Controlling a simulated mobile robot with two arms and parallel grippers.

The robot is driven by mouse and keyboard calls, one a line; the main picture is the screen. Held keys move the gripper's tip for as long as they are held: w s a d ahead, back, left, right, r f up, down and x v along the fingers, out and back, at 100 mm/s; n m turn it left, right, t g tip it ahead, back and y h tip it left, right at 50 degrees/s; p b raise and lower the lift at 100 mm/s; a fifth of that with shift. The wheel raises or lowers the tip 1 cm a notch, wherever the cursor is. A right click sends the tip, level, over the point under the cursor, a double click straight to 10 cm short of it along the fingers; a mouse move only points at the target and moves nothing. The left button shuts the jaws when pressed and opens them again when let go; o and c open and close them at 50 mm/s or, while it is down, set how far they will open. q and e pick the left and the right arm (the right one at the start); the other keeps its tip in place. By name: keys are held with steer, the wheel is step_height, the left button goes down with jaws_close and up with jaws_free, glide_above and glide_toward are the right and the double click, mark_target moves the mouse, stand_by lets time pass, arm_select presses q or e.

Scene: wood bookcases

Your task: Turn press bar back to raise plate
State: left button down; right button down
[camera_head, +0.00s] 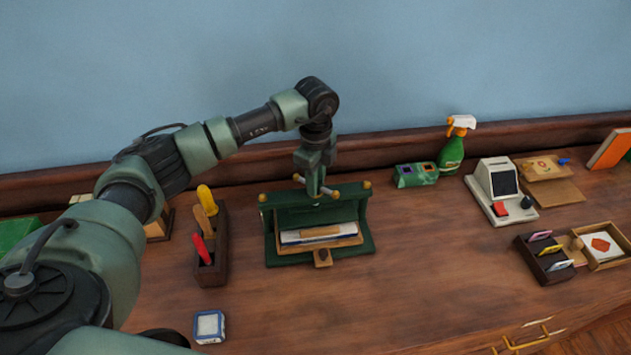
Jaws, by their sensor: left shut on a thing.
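A dark green press (366,245) stands on the wooden bench top in the middle of the head view. A brass-ended bar (331,192) sits at its top centre. A wooden board with paper and a small wooden block (321,234) lies inside the press, under the top beam. My left arm comes in from the left, and my left gripper (315,190) points down at the bar from above. It is shut on the bar; its fingertips partly cover the bar's middle. The plate is hard to make out behind the frame. My right gripper is not in view.
A wooden holder (212,272) with coloured-handled tools stands left of the press. A small blue-white box (209,326) lies in front. A green carton (416,175), a spray bottle (452,152), a white machine (500,190) and a card tray (543,260) stand to the right.

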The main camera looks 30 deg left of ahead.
arm_select(q)
steer(key=shift+w+r, duration=0.1)
steer(key=shift+r, duration=0.05)
steer(key=c, duration=1.3)
jaws_free()
steer(key=shift+c, duration=0.2)
steer(key=shift+o, duration=0.3)
step_height(320, 180, up, 7)
steer(key=shift+f+b, duration=0.1)
steer(key=shift+b, duration=1.05)
steer(key=shift+r, duration=0.45)
